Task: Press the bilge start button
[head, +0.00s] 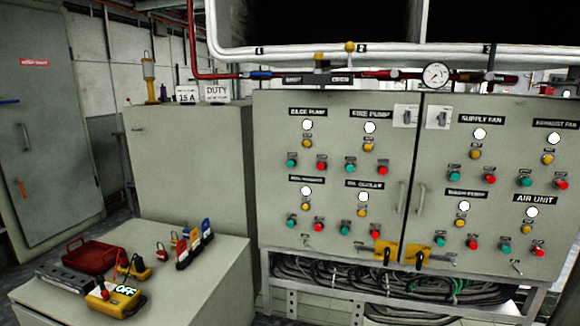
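The grey control cabinet (345,222) stands on the right. The bilge pump label (307,112) is at the upper left of its left door. Below that label are a white round lamp (307,125), an amber lamp or button (307,143), a green button (292,163) and a red button (321,166). The green one is left of the red one. Which is the start button is not readable here. The fire pump label (370,114) heads a like group to the right. My gripper is not in view, and nothing covers the bilge group.
A grey bench (190,290) at front left bears a red tray (92,254), a yellow meter (112,299) reading OFF and several padlocks. White and red pipes with a gauge (435,75) run above the cabinet. Cables (330,275) hang below it. Yellow lockout pieces (388,251) sit low on the doors.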

